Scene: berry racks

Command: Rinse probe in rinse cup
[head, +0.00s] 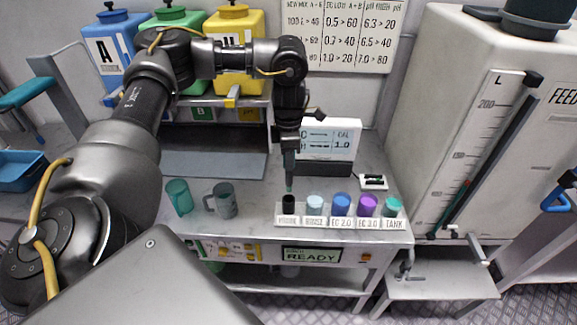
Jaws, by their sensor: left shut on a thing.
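My left gripper (289,125) points down over the bench and is shut on the probe (289,160), a slim dark upright stick. The probe's lower tip is at the mouth of the black holder (288,205) at the left end of a labelled row; I cannot tell whether it is inside or just above. My right gripper is out of view.
A blue cup (341,204), a purple cup (366,205) and a teal tank cup (390,207) continue the row rightward. A teal cup (179,197) and a grey mug (222,200) stand left. A display (330,138) stands behind; a large feed tank (480,120) is at right.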

